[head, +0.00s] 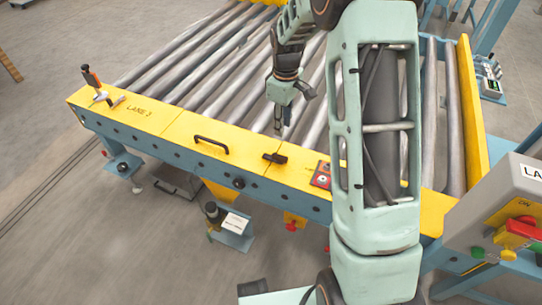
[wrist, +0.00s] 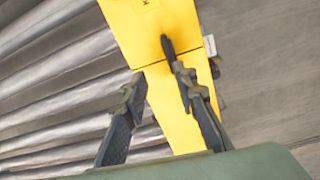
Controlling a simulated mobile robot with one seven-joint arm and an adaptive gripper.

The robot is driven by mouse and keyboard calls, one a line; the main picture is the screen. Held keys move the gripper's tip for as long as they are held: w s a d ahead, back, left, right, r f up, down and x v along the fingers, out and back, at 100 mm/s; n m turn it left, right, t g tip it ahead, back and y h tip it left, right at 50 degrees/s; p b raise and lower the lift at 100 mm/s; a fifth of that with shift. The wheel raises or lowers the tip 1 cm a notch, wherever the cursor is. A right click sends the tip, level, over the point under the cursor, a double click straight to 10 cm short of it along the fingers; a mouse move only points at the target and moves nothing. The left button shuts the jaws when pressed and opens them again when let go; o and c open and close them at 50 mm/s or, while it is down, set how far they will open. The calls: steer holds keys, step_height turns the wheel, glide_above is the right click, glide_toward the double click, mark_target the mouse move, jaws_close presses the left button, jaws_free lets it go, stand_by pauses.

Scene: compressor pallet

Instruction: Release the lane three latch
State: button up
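The lane three latch looks to be the orange-handled lever (head: 91,78) beside the "LANE 3" lettering, at the left end of the yellow rail (head: 150,117). Its handle stands upright above metal clamp parts. My gripper (head: 281,122) hangs over the rollers behind the rail, well to the right of that lever. In the wrist view my gripper (wrist: 155,80) is open, with nothing seen between its fingers. A dark part (wrist: 167,44) on the yellow rail shows just past the right fingertip; I cannot tell which fitting it is. The lever is not seen in the wrist view.
A black bar handle (head: 212,143) and a short black fitting (head: 274,158) stand on the rail. A red-and-black plate (head: 322,175) lies farther right. A grey control box (head: 510,205) with a red switch is at right. Bare rollers (head: 200,60) extend behind the rail.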

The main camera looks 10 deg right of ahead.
mark_target(280, 155)
steer(key=shift+n, duration=0.5)
steer(key=f+b, duration=0.1)
steer(key=f, duration=0.3)
steer(key=f+b, duration=0.1)
steer(key=f, duration=0.3)
steer(key=f+b, duration=0.1)
steer(key=f, duration=0.3)
steer(key=shift+s+a+f, duration=0.2)
steer(key=shift+s+a, duration=0.2)
jaws_close()
